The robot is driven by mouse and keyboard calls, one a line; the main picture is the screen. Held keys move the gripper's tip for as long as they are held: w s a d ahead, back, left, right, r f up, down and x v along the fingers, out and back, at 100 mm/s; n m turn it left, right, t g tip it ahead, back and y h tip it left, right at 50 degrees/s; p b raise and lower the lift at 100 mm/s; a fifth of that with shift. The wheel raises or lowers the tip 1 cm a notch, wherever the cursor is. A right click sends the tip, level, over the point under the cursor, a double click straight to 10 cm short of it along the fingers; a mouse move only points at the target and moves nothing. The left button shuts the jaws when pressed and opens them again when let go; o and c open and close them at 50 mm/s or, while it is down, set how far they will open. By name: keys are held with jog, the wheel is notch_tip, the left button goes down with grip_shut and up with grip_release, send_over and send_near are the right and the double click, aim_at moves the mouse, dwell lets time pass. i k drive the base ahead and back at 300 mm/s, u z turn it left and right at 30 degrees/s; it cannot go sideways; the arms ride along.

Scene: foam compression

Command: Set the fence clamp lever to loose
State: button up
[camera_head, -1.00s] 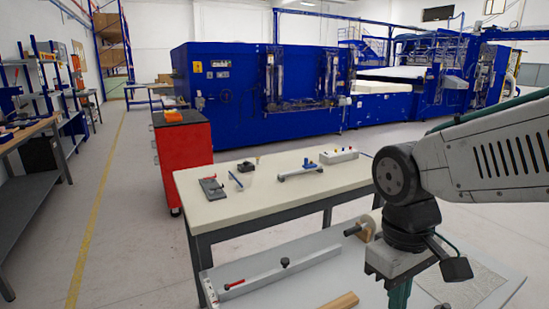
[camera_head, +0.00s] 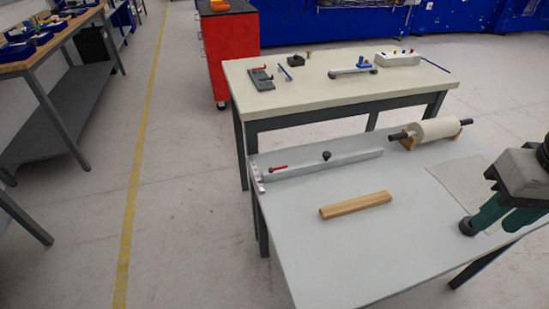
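A long grey fence (camera_head: 345,159) lies along the far edge of the near grey table. The clamp lever (camera_head: 278,169) is a small red handle lying roughly along the fence near its left end. A black knob (camera_head: 326,155) stands on the fence's middle. My gripper (camera_head: 490,226), with green fingers, is at the right over the table, well away from the lever. Its fingertips are apart, with nothing seen between them.
A wooden bar (camera_head: 355,205) lies mid-table. A white roll (camera_head: 436,128) rests on wooden supports at the far right corner, beside a thin grey sheet (camera_head: 462,184). A cream table (camera_head: 300,99) with small tools stands behind. The table's front left (camera_head: 300,250) is clear.

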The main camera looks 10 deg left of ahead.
aim_at(270, 170)
jog(key=u, duration=1.25)
jog(key=k, duration=0.85)
jog(key=z, duration=0.45)
jog(key=i, duration=1)
